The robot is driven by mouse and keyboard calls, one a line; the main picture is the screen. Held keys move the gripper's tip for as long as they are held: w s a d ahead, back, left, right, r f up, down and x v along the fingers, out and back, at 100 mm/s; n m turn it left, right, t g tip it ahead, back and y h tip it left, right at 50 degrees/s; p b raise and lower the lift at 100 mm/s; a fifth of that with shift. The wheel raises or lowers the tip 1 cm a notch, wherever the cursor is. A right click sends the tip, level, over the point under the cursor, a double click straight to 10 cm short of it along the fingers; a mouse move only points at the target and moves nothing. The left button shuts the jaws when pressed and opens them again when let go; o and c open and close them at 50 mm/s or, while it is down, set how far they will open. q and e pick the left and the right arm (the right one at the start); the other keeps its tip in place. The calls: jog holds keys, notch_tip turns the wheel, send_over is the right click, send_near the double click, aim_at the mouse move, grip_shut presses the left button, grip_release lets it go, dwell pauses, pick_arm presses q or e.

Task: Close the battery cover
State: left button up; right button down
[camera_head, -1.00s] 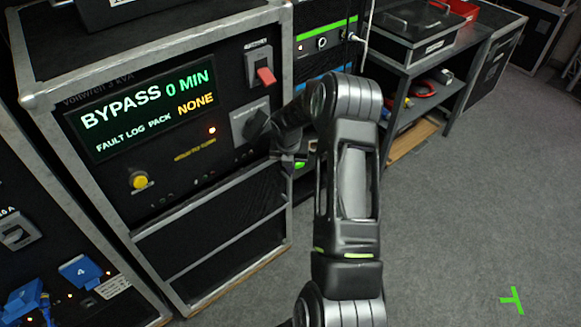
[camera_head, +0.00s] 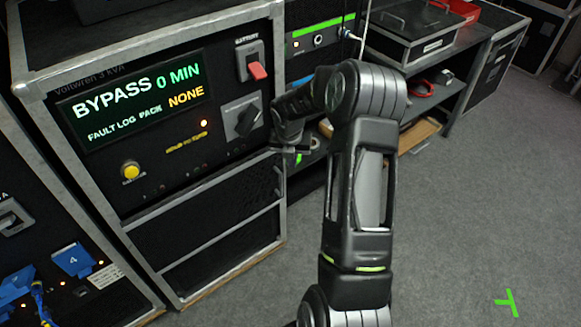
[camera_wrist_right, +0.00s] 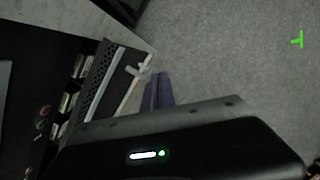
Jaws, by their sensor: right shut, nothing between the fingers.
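The power unit (camera_head: 160,170) stands left of centre in the head view, with two dark panels, upper (camera_head: 200,190) and lower (camera_head: 205,252), below its controls. I cannot tell which panel is the battery cover, or whether it is fully shut. In the right wrist view a dark perforated strip (camera_wrist_right: 103,84) with a pale edge lies left of my right gripper (camera_wrist_right: 158,88). The gripper's fingers are together and empty, close to a pale bracket-like piece (camera_wrist_right: 139,70); contact is unclear. In the head view this gripper is mostly hidden behind its wrist, beside the unit's right edge. My left gripper is out of view.
The unit carries a lit screen (camera_head: 135,108), a red-handled battery switch (camera_head: 254,66), a rotary knob (camera_head: 246,119) and a yellow button (camera_head: 130,170). A shelf cart (camera_head: 470,45) stands behind my right arm. Grey floor (camera_head: 470,220) lies open at right.

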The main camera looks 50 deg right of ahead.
jog(key=shift+s+r, duration=0.25)
jog(key=shift+r, duration=0.5)
jog(key=shift+s+r, duration=0.3)
jog(key=shift+r, duration=0.4)
jog(key=shift+s+r, duration=0.25)
jog(key=shift+r, duration=0.5)
jog(key=w+a+f+m+t+y, duration=0.1)
jog(key=a+f+m+t+y, duration=0.1)
jog(key=a+f+m, duration=0.7)
jog(key=w+a+f+m+t+y, duration=0.15)
jog(key=a+f+m, duration=0.25)
jog(key=a+m, duration=0.95)
jog(key=s+a+f+m+g+y, duration=0.1)
jog(key=s+a+f, duration=0.3)
jog(key=s+a, duration=0.6)
jog(key=s+a+f+m+g+y, duration=0.2)
jog(key=s+a+f+m+g, duration=0.1)
jog(key=s+a, duration=0.8)
jog(key=a+f, duration=0.1)
jog(key=a, duration=0.1)
jog(key=shift+a, duration=0.3)
